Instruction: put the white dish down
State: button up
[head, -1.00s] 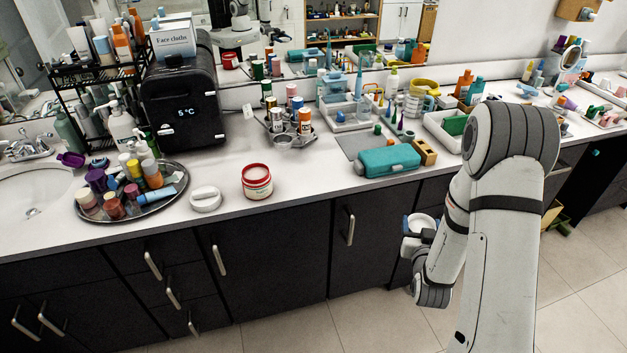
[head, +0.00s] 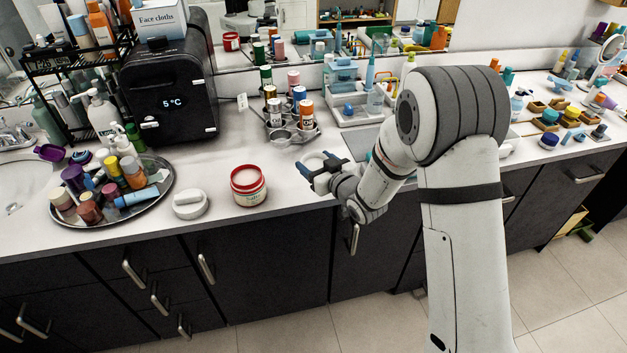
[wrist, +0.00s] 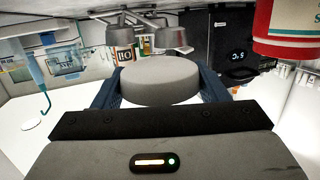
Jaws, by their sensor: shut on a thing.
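The small round white dish (head: 318,158) is held in my gripper (head: 318,170) over the front part of the counter, in the head view. In the wrist view the dish (wrist: 160,80) sits between the two blue fingers (wrist: 160,92), which are shut on its sides. Part of the dish is hidden by the gripper in the head view. I cannot tell the exact gap between the dish and the counter (head: 285,185).
A red-rimmed jar (head: 248,186) stands left of my gripper, with a white round container (head: 190,203) farther left. A metal holder with cylinders (head: 290,133) is behind. A crowded oval tray (head: 112,215) lies far left. Some bare counter lies between the jar and my gripper.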

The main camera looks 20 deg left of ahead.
jog(key=shift+s+a+f+p, duration=0.1)
jog(key=shift+f+p, duration=0.1)
jog(key=shift+f, duration=1.4)
jog(key=shift+s+f+p, duration=0.1)
jog(key=shift+f+p, duration=0.05)
jog(key=shift+f, duration=1.45)
jog(key=shift+f, duration=0.15)
jog(key=o, duration=1.2)
